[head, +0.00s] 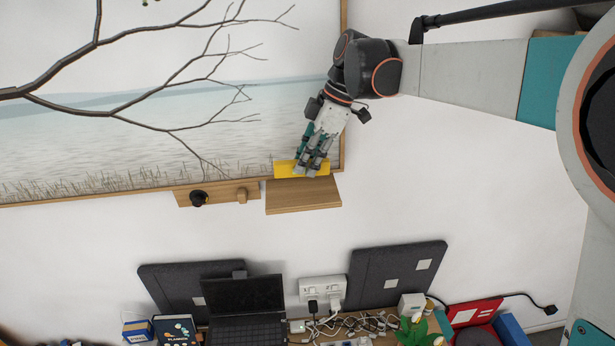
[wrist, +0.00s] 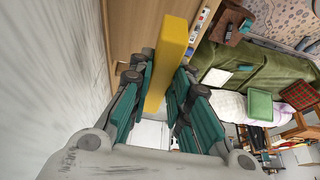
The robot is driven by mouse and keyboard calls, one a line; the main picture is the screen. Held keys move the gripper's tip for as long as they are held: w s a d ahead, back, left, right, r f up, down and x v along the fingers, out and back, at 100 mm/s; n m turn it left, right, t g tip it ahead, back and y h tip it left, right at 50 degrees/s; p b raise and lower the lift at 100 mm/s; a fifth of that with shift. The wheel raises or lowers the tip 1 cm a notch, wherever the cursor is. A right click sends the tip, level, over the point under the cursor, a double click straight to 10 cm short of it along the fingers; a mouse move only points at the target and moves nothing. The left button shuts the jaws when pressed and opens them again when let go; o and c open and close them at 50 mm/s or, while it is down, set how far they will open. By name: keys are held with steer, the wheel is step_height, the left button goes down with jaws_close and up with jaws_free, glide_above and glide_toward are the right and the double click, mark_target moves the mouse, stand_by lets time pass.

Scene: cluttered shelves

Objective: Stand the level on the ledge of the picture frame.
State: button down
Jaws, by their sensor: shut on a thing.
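The level (head: 286,168) is a yellow bar at the lower right corner of the picture frame (head: 342,90). A light wooden ledge (head: 303,196) juts out just below it. My gripper (head: 311,168) comes down from the upper right and is shut on the level. In the wrist view the level (wrist: 172,50) runs between the two fingers of my gripper (wrist: 168,80), beside a brown wooden surface (wrist: 128,40). I cannot tell whether the level touches the ledge.
A wooden strip with a black knob (head: 198,197) and a small peg is left of the ledge. Below are a laptop (head: 245,305), dark panels (head: 393,275), a white socket (head: 323,287) and tangled cables.

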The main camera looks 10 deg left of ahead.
step_height(320, 180, down, 6)
steer(key=shift+w+r+p, duration=0.1)
steer(key=shift+r+p, duration=0.05)
steer(key=shift+p, duration=0.25)
steer(key=shift+f+b, duration=0.4)
steer(key=shift+b, duration=0.05)
steer(key=c, duration=1.5)
jaws_free()
steer(key=shift+r, duration=0.2)
steer(key=shift+r+p, duration=0.25)
steer(key=shift+p, duration=0.2)
steer(key=b+v, duration=0.2)
steer(key=v, duration=1)
